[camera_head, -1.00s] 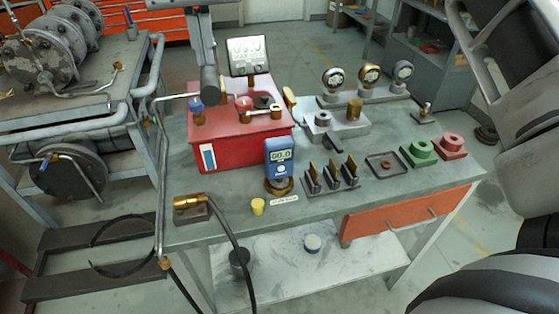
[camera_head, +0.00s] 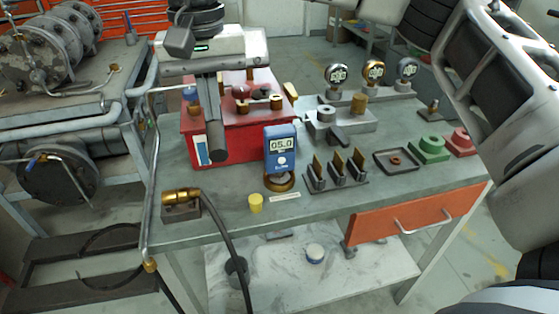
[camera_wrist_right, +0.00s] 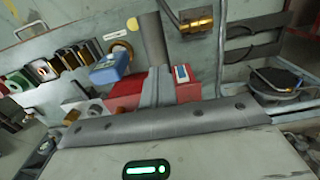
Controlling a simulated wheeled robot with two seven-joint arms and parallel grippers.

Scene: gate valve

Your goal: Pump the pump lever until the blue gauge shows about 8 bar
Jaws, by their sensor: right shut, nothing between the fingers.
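The red pump box (camera_head: 262,134) stands on the bench. Its dark grey pump lever (camera_head: 217,138) slants down across the front of the box. In the wrist view the lever's cylindrical end (camera_wrist_right: 153,40) sticks out beyond my fingers. My right gripper (camera_head: 212,88) is shut and empty, lying against or just over the lever; exact contact is hard to tell. The wrist view shows its closed fingers (camera_wrist_right: 158,76) along the lever. The blue gauge (camera_head: 281,150) stands in front of the box; its display appears to read 05.0. My left gripper is not in view.
A brass-ended hose (camera_head: 182,197) and a yellow cap (camera_head: 255,203) lie at the bench's front. Black holders (camera_head: 334,174), a small tray (camera_head: 397,161) and three round dials (camera_head: 373,73) stand to the right. A grey pipe (camera_head: 151,190) runs down the bench's left edge.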

